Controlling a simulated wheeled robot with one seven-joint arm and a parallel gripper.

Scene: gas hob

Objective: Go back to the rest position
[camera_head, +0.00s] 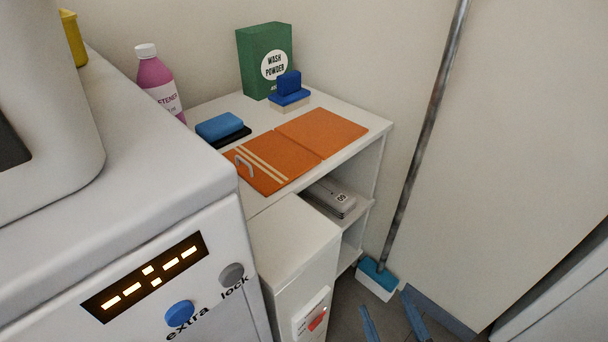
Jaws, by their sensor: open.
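My gripper (384,300) shows at the bottom edge, right of centre, as two blue fingers pointing up in the picture. The fingers stand apart with a gap between them, and I see nothing held in the gap. The gripper is over the dark floor, to the right of the white cabinet and just below the broom head in the picture.
A white machine (150,215) with a lit display fills the left. A white shelf unit (352,150) carries orange folders (322,132), a blue sponge (219,126) and a green wash powder box (262,45). A broom (420,150) leans by the wall. A low white cabinet (290,240) stands in front.

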